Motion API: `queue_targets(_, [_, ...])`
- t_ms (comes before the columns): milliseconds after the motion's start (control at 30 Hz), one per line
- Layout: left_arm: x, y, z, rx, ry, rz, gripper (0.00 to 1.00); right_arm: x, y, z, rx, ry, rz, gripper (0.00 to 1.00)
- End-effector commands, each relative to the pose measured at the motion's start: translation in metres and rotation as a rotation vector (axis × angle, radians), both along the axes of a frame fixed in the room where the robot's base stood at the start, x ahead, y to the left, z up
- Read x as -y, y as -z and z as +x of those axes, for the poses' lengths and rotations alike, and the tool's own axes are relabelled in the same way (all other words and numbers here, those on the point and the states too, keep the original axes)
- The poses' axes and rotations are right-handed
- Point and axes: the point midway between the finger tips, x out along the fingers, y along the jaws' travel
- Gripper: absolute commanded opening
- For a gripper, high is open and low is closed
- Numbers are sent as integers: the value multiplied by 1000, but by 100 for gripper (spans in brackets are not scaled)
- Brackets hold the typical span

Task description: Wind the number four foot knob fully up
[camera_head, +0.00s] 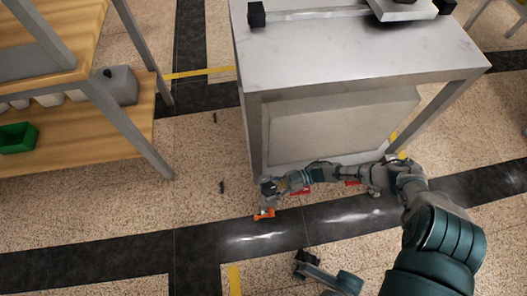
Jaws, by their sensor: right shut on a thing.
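A grey metal table (360,50) stands on the floor at the centre right. At the bottom of its near left leg (256,135) is a small orange piece (264,213), which looks like the foot knob; no number on it is readable. My right arm stretches in from the lower right, low along the table's front. My right gripper (267,198) is at the bottom of that leg and shut on the foot knob, which its fingers largely hide. How high the knob sits on its thread is too small to tell.
Small red parts (352,183) lie low by the table's front edge. A wooden shelf unit (70,135) with a green bin (17,138) and a grey box (121,86) stands at the left. Small dark pieces (221,187) lie on the floor between. The floor at the lower left is clear.

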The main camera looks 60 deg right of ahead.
Motion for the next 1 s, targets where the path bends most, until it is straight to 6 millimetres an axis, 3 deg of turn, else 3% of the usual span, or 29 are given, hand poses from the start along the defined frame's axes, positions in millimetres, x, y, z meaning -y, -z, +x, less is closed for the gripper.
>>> queue_targets(300, [1, 2, 4, 7, 0, 1, 81, -1, 3, -2, -6, -102, -2, 21])
queue_targets(800, [1, 1, 3, 9, 0, 1, 81, -2, 1, -1, -2, -116, -2, 20])
queue_targets(833, [1, 1, 3, 9, 0, 1, 81, -2, 1, -1, -2, -116, -2, 63])
queue_targets(900, [1, 1, 3, 9, 0, 1, 81, -2, 1, -1, -1, -116, -1, 80])
queue_targets(1000, [1, 1, 3, 9, 0, 1, 81, -2, 0, -1, 0, -116, -1, 81])
